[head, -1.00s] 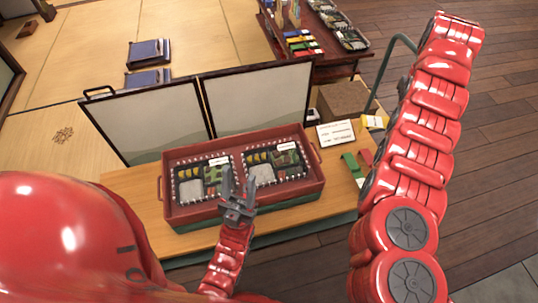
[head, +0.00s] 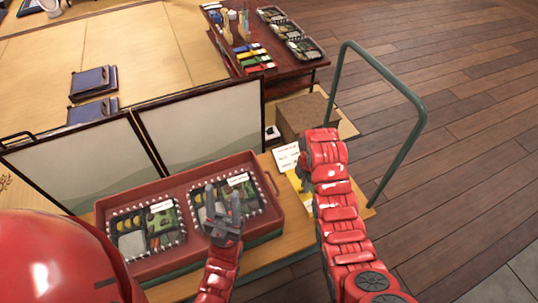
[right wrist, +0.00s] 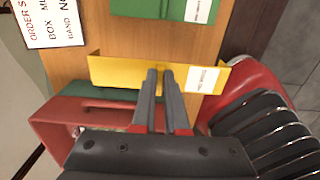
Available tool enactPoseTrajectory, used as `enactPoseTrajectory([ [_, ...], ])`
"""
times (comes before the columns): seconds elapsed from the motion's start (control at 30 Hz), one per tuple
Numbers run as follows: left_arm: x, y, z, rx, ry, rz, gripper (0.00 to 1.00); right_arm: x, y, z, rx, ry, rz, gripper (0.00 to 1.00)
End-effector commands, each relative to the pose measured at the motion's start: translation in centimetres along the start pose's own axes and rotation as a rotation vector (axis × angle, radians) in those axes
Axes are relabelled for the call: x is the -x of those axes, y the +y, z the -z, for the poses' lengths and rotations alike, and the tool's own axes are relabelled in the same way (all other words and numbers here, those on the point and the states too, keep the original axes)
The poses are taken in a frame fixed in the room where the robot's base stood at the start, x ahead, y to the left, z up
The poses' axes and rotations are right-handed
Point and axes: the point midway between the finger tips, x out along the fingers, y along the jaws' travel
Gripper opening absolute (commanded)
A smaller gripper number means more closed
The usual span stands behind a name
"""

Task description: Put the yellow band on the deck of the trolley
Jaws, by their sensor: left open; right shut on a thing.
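The yellow band (head: 302,184) shows in part beside my right arm, over the right part of the trolley's wooden deck (head: 262,256). In the right wrist view my right gripper (right wrist: 164,100) is shut on the yellow band (right wrist: 112,72), which has a white label at one end. The band is over the wood; whether it touches the deck I cannot tell. My left gripper (head: 222,205) is open and empty above the right lunch box in the red tray.
The red tray (head: 105,225) with two lunch boxes fills much of the deck. A green band (right wrist: 160,6) lies on the wood beyond the yellow one. A card (head: 286,157) stands near it. The trolley's green handle (head: 418,115) rises at the right. A brown box (head: 300,115) stands behind.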

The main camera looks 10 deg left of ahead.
Motion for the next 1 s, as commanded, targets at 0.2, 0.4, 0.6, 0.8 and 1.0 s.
enactPoseTrajectory([
  [0.2, 0.3, 0.0, -0.1, 0.000, 0.000, 0.000, 0.50, -2.3, -0.1, 0.0, -0.003, 0.001, 0.004, 0.00],
  [0.4, 0.7, 0.0, -0.1, 0.000, 0.000, 0.000, 0.50, -5.9, 0.0, -0.1, -0.004, 0.000, 0.003, 0.00],
  [0.6, 1.0, 0.1, -0.2, 0.000, 0.000, 0.000, 0.50, -7.8, 0.1, -0.1, -0.004, 0.000, 0.000, 0.00],
  [0.8, 1.3, 0.1, -0.2, 0.000, 0.000, 0.000, 0.50, -9.9, 0.0, 0.0, -0.004, 0.000, 0.002, 0.00],
  [1.0, 1.3, 0.1, -0.2, 0.000, 0.000, 0.000, 0.50, -9.9, 0.0, -0.1, -0.004, 0.000, 0.001, 0.00],
])
